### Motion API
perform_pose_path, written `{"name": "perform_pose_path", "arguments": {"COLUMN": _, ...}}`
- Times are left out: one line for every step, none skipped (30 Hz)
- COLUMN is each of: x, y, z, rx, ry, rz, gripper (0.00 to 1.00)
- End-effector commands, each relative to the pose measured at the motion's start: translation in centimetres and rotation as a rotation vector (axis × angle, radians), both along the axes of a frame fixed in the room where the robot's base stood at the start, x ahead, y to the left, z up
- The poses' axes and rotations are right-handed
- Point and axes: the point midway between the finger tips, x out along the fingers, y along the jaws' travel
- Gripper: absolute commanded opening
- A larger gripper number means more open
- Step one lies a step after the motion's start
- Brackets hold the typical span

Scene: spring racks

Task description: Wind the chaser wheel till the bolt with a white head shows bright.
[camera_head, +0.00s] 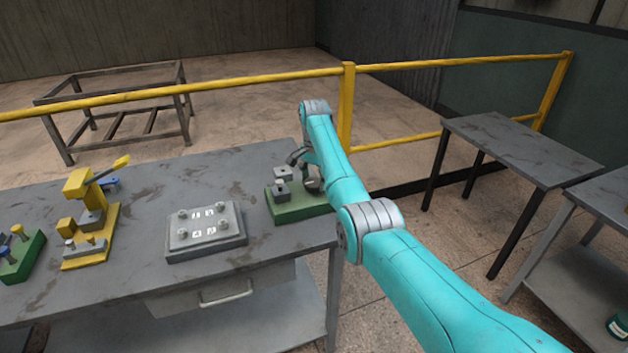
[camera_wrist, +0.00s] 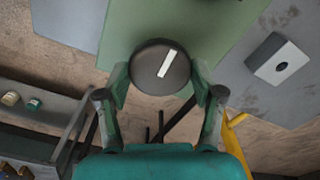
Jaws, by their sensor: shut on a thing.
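A round dark wheel with a white stripe (camera_wrist: 161,67) sits between my fingers in the wrist view, over a green base (camera_wrist: 125,35). I take it for the chaser wheel. My gripper (camera_wrist: 160,78) is shut on its rim from both sides. The stripe leans to the upper right. A grey block (camera_head: 283,173) rises from the base. In the wrist view a pale block with a dark round spot (camera_wrist: 280,59) lies to the right. I cannot make out a white-headed bolt.
A grey panel with several knobs and white marks (camera_head: 206,240) stands left of the green base. A yellow lever press (camera_head: 76,186) and another green fixture (camera_head: 22,262) stand farther left. A yellow rail (camera_head: 347,105) runs behind the bench. A side table (camera_head: 520,150) stands right.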

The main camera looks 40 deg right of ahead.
Motion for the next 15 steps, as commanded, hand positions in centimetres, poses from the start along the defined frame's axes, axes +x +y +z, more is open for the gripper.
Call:
{"name": "perform_pose_path", "arguments": {"x": -0.06, "y": 0.02, "z": -0.15, "rx": 0.001, "ry": 0.001, "rz": -0.045, "gripper": 0.32}}
{"name": "perform_pose_path", "arguments": {"x": -0.06, "y": 0.02, "z": -0.15, "rx": 0.001, "ry": 0.002, "rz": -0.073, "gripper": 0.32}}
{"name": "perform_pose_path", "arguments": {"x": -0.06, "y": 0.02, "z": -0.15, "rx": 0.001, "ry": 0.002, "rz": -0.111, "gripper": 0.32}}
{"name": "perform_pose_path", "arguments": {"x": -0.06, "y": 0.02, "z": -0.16, "rx": 0.001, "ry": 0.002, "rz": -0.140, "gripper": 0.32}}
{"name": "perform_pose_path", "arguments": {"x": -0.06, "y": 0.02, "z": -0.16, "rx": 0.001, "ry": 0.002, "rz": -0.168, "gripper": 0.32}}
{"name": "perform_pose_path", "arguments": {"x": -0.06, "y": 0.03, "z": -0.16, "rx": 0.001, "ry": 0.002, "rz": -0.206, "gripper": 0.32}}
{"name": "perform_pose_path", "arguments": {"x": -0.07, "y": 0.03, "z": -0.16, "rx": 0.001, "ry": 0.002, "rz": -0.234, "gripper": 0.32}}
{"name": "perform_pose_path", "arguments": {"x": -0.07, "y": 0.03, "z": -0.16, "rx": 0.001, "ry": 0.002, "rz": -0.263, "gripper": 0.32}}
{"name": "perform_pose_path", "arguments": {"x": -0.07, "y": 0.03, "z": -0.16, "rx": 0.001, "ry": 0.002, "rz": -0.301, "gripper": 0.32}}
{"name": "perform_pose_path", "arguments": {"x": -0.07, "y": 0.03, "z": -0.17, "rx": 0.001, "ry": 0.002, "rz": -0.329, "gripper": 0.32}}
{"name": "perform_pose_path", "arguments": {"x": -0.08, "y": 0.02, "z": -0.17, "rx": 0.001, "ry": 0.002, "rz": -0.358, "gripper": 0.32}}
{"name": "perform_pose_path", "arguments": {"x": -0.08, "y": 0.02, "z": -0.17, "rx": 0.001, "ry": 0.002, "rz": -0.396, "gripper": 0.32}}
{"name": "perform_pose_path", "arguments": {"x": -0.08, "y": 0.02, "z": -0.17, "rx": 0.001, "ry": 0.002, "rz": -0.424, "gripper": 0.32}}
{"name": "perform_pose_path", "arguments": {"x": -0.08, "y": 0.02, "z": -0.17, "rx": 0.001, "ry": 0.002, "rz": -0.453, "gripper": 0.32}}
{"name": "perform_pose_path", "arguments": {"x": -0.08, "y": 0.02, "z": -0.17, "rx": 0.001, "ry": 0.002, "rz": -0.491, "gripper": 0.32}}
